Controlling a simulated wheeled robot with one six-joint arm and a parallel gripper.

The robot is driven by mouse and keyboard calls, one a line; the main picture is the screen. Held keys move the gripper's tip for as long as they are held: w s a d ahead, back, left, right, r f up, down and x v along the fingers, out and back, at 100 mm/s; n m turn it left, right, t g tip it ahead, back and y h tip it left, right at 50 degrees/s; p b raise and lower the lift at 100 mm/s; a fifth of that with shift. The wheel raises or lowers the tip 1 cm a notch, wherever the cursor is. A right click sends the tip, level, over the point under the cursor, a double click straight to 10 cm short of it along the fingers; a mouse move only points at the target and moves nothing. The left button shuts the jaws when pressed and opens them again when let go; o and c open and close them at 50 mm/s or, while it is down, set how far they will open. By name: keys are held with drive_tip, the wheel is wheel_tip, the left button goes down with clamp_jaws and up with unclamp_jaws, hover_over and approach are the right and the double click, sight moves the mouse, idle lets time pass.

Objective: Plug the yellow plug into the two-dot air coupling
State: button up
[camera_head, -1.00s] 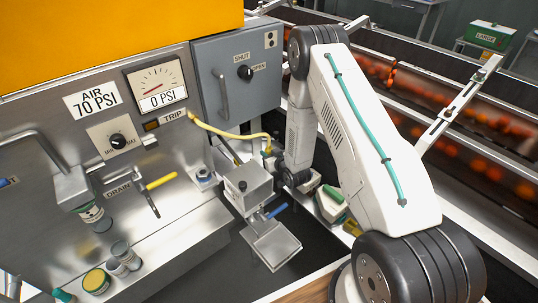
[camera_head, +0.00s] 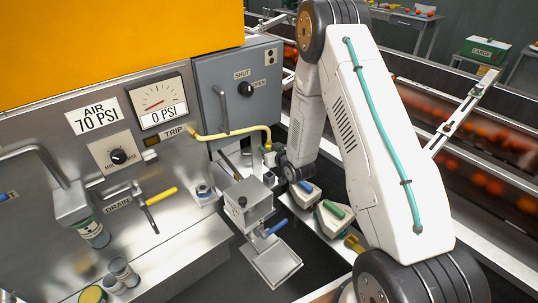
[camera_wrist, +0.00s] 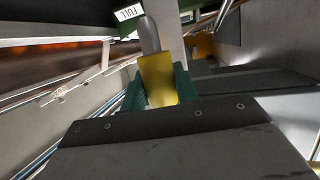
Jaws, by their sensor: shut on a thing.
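My gripper is shut on the yellow plug. In the wrist view the yellow plug (camera_wrist: 158,82) sits between the teal fingers of my gripper (camera_wrist: 160,92), with a grey stem above it. A small plate with two dots (camera_head: 271,55) is at the cabinet's upper right. I cannot make out the two-dot coupling itself.
The gauge (camera_head: 160,100) reads 0 PSI. A conveyor with oranges (camera_head: 480,150) runs behind.

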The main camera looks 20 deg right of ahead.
sight(269, 140)
drive_tip(key=shift+r, duration=0.2)
drive_tip(key=shift+r, duration=2.6)
